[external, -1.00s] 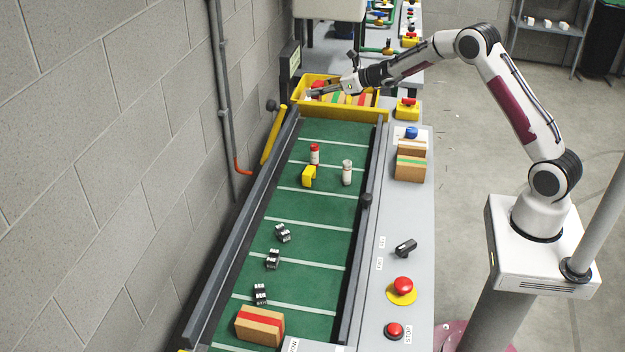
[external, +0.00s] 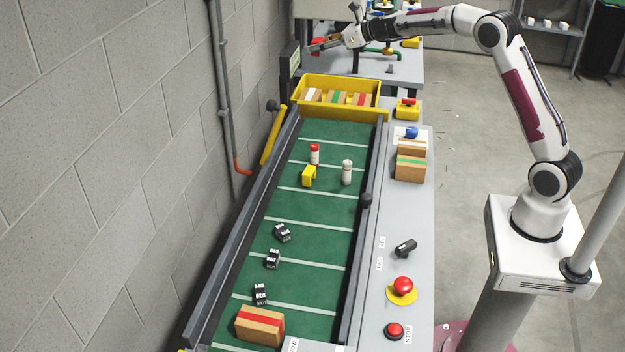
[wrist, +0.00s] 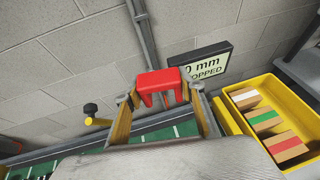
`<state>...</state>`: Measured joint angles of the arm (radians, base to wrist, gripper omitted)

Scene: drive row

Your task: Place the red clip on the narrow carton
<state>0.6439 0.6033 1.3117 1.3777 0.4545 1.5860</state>
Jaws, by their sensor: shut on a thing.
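My gripper (external: 322,47) is raised above and beyond the yellow bin, near the wall side. It is shut on the red clip (wrist: 160,86), a small bridge-shaped piece between the fingertips. The red clip also shows in the external view (external: 317,45). A carton with a red stripe (external: 260,325) lies on the near end of the green belt. Cartons with a green stripe (external: 410,169) and a pale stripe (external: 411,147) stand on the right side ledge. Which carton is the narrow one I cannot tell for sure.
The yellow bin (external: 345,113) holds three striped cartons. On the belt (external: 318,217) are a yellow clip (external: 309,176), a red-capped bottle (external: 314,154), a white-capped bottle (external: 347,172) and several black blocks. A display (wrist: 206,66) stands by the wall.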

